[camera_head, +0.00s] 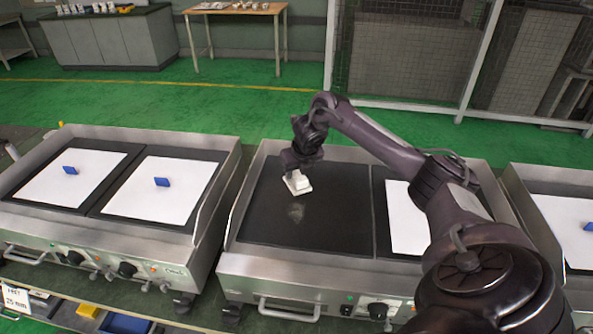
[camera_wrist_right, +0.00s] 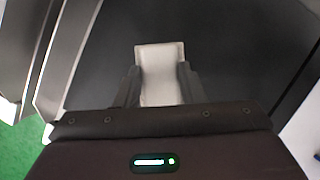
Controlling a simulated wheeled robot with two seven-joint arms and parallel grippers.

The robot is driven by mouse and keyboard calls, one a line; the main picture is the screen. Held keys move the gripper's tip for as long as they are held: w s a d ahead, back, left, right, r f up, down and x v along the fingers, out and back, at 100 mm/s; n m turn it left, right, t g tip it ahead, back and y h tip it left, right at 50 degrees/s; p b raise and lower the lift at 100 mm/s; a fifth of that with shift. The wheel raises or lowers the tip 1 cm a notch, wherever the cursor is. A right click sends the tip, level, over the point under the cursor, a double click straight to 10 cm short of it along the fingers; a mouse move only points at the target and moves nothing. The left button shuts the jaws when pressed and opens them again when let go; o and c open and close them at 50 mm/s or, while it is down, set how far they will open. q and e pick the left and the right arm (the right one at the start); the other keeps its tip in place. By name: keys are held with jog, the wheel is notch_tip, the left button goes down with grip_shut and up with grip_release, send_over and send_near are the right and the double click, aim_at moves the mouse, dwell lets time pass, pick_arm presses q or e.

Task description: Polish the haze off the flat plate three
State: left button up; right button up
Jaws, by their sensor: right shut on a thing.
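A dark flat plate (camera_head: 340,218) lies bare on the left half of the middle griddle unit. A pale hazy patch (camera_head: 295,212) shows near its middle. My right gripper (camera_head: 295,175) is over this plate, shut on a white polishing pad (camera_head: 299,187). The pad is at or just above the plate, just behind the haze; I cannot tell if it touches. In the right wrist view the pad (camera_wrist_right: 160,70) sits between the two fingers (camera_wrist_right: 160,88) over the dark plate (camera_wrist_right: 225,50). My left gripper is not in view.
The left griddle unit has two plates under white sheets (camera_head: 150,205), each with a blue block (camera_head: 161,182). Another white sheet (camera_head: 405,225) lies right of the bare plate, partly behind my arm. Raised metal side walls (camera_head: 238,200) edge the units.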

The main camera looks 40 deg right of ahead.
jog(key=shift+f+b, duration=2.3)
jog(key=shift+f, duration=0.6)
jog(key=shift+f+b, duration=0.6)
jog(key=shift+f, duration=0.25)
